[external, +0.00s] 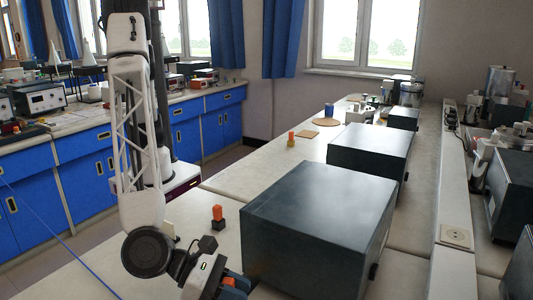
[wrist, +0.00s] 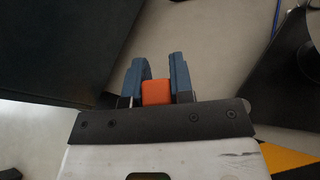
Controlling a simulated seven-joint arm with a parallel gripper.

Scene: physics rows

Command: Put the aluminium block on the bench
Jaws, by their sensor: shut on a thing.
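My gripper (wrist: 157,88) is shut on an orange piece (wrist: 156,93), held between its two blue fingers in the wrist view. Only the orange part shows; any metal body below it is hidden, so I cannot tell if it is the aluminium block. In the external view my gripper (external: 232,286) is at the bottom edge, partly cut off, beside the large dark box. The pale bench (external: 200,262) lies below. I cannot tell if the held piece touches it. No bare aluminium block is clearly seen elsewhere.
A large dark box (external: 318,222) stands right of my gripper. An orange-topped dark block (external: 217,216) stands on the bench behind it. Farther back are an orange-topped yellowish block (external: 291,139), a blue cylinder (external: 329,111) and a second dark box (external: 370,150).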

